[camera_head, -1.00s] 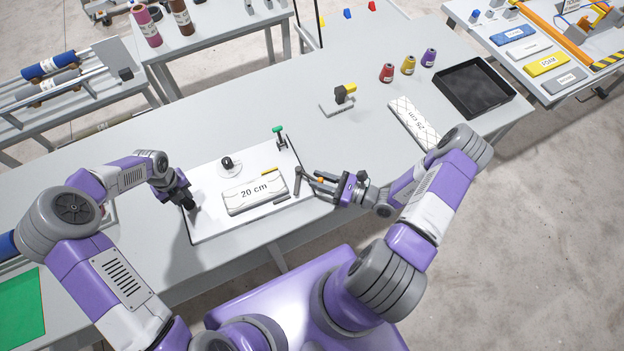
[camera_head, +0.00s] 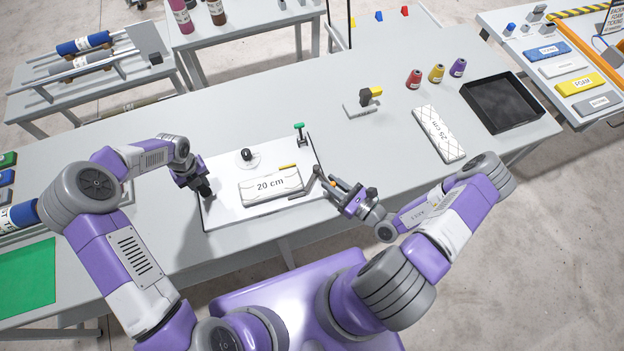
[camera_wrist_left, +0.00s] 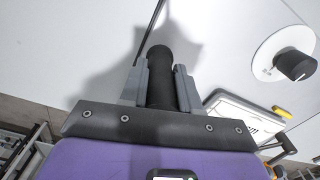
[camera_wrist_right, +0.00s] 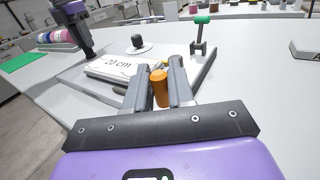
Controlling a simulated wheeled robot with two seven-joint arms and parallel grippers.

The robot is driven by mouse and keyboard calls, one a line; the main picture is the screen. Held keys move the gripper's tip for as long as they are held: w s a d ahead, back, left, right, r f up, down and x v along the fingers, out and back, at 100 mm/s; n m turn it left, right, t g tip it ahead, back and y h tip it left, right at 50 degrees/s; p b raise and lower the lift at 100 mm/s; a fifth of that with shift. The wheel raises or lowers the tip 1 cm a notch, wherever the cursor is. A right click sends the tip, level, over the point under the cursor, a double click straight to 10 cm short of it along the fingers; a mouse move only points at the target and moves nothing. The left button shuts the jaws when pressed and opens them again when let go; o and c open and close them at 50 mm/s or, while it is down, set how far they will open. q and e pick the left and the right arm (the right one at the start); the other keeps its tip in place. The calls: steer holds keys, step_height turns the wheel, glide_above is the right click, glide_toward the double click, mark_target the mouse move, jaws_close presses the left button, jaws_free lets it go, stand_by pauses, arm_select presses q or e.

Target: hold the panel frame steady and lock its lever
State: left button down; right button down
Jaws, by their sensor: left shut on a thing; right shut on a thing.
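The panel frame is a white board (camera_head: 228,210) flat on the grey bench, carrying a quilted panel marked "20 cm" (camera_head: 272,187). A black knob on a white disc (camera_head: 247,155) is behind the panel; it also shows in the left wrist view (camera_wrist_left: 296,66). My left gripper (camera_head: 203,189) is shut on a black upright grip (camera_wrist_left: 160,75) at the board's left side. The grey lever (camera_head: 320,174) is at the board's right edge. My right gripper (camera_head: 333,187) is shut on its orange handle (camera_wrist_right: 159,88). The lever's pivot is unclear.
A green-topped post (camera_head: 300,132) stands at the board's back right corner. To the right are a black and yellow device (camera_head: 368,97), a "25 cm" panel (camera_head: 440,134), thread cones (camera_head: 436,74) and a black tray (camera_head: 535,115). The bench between is clear.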

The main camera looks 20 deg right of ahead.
arm_select(q)
steer(key=shift+s+f, duration=0.25)
arm_select(e)
steer(key=shift+s+a+h, duration=0.15)
steer(key=shift+a+h, duration=0.15)
steer(key=shift+a, duration=0.25)
arm_select(q)
steer(key=shift+d, duration=0.1)
arm_select(e)
steer(key=shift+a, duration=2)
steer(key=shift+w+a, duration=0.65)
steer(key=shift+a, duration=0.35)
steer(key=c, duration=1.2)
jaws_free()
steer(key=shift+o, duration=0.5)
steer(key=shift+d, duration=0.1)
